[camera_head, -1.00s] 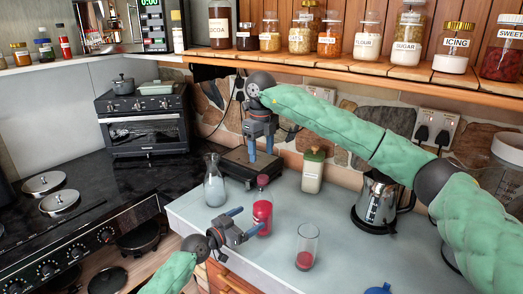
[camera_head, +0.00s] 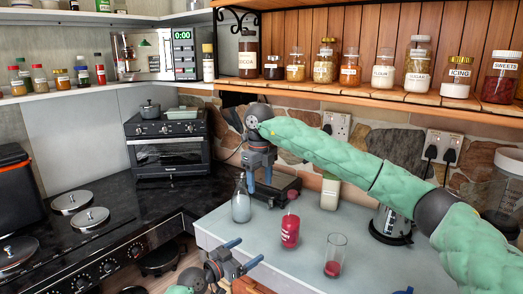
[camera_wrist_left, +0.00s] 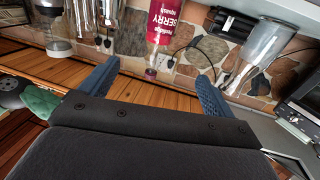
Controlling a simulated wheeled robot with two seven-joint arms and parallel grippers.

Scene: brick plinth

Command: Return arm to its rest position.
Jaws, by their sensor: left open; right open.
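My left gripper (camera_head: 248,254) is low in the head view, at the counter's front edge. Its blue fingers are spread and empty. It also shows in the left wrist view (camera_wrist_left: 155,85), with the labelled berry bottle (camera_wrist_left: 165,30) beyond and between the fingers, apart from them. My right arm comes in from the right, and its gripper (camera_head: 260,184) points down at the back of the counter, near a dark flat appliance. Its fingers are apart, with nothing seen between them.
On the grey counter (camera_head: 270,262) stand a glass carafe (camera_head: 241,203), a red bottle (camera_head: 290,229), a glass with red liquid (camera_head: 334,256), a white-filled jar (camera_head: 330,192) and a kettle (camera_head: 391,226), partly behind my right arm. A jar shelf (camera_head: 400,98) overhangs the back. The stove (camera_head: 110,235) is at left.

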